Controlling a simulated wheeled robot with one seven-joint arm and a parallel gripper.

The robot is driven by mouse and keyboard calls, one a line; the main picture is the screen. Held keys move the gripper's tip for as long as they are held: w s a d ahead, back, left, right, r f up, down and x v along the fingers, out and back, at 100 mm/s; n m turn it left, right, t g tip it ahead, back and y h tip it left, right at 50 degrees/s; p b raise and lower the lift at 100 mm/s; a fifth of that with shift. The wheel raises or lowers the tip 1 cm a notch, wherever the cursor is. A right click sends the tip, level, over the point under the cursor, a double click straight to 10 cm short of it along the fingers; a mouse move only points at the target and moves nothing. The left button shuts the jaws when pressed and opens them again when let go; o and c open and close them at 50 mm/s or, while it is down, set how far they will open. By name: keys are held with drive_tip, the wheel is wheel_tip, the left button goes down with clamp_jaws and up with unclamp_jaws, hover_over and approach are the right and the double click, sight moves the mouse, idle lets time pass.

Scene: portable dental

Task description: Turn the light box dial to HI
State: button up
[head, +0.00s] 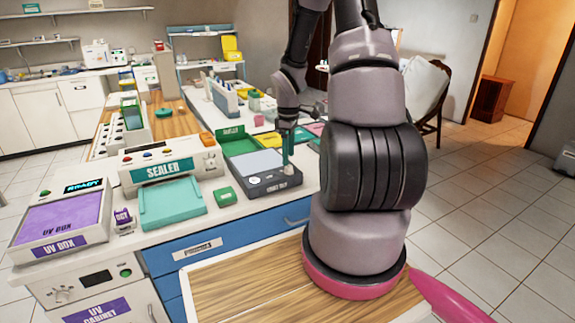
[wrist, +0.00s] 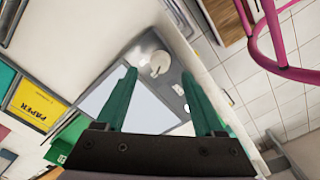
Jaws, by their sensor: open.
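The light box (head: 284,180) is a dark grey box with a pale panel on top, near the counter's front edge. In the wrist view its grey top (wrist: 147,45) carries a whitish round dial (wrist: 160,63) with a raised grip. The dial's markings are too small to read. My gripper (wrist: 158,78) has green fingers spread apart and empty. In the wrist view the dial lies between and just beyond the fingertips; I cannot tell whether they touch it. In the head view my gripper (head: 287,158) points down over the right part of the light box.
A green tray (head: 236,143) stands behind the light box. A small green box (head: 225,196) and the sealer (head: 171,165) are to its left, with the UV box (head: 62,215) farther left. A yellow paper bin (wrist: 37,104) shows in the wrist view.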

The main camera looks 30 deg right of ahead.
sight(289, 167)
drive_tip(key=shift+f, duration=2.2)
clamp_jaws()
drive_tip(key=m, duration=1.2)
